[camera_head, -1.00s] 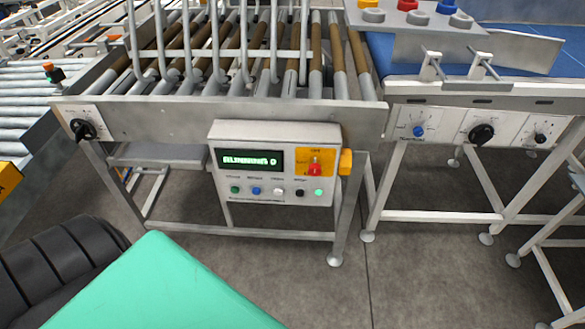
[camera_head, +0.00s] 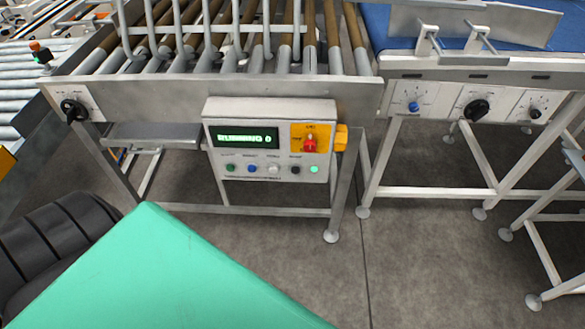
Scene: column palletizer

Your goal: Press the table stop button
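A grey control box (camera_head: 218,150) hangs on the front of the roller table (camera_head: 215,90). Its green-lit display (camera_head: 247,136) seems to read "RUNNING 0". Right of the display, a red knob or button (camera_head: 310,146) sits on a yellow plate (camera_head: 322,131). Below is a row: a dark green button (camera_head: 230,168), a blue button (camera_head: 252,169), a white button (camera_head: 274,170), a black button (camera_head: 295,170) and a lit green button (camera_head: 314,170). The labels are too small to read, so I cannot tell which is the stop button. Neither gripper is in view.
A black rotary switch (camera_head: 73,110) is at the table's left end. A blue-belted conveyor (camera_head: 386,64) with a blue knob (camera_head: 414,106) and black knobs stands on the right. White legs (camera_head: 408,190) stand below it. Grey floor (camera_head: 300,262) is clear in front of the box.

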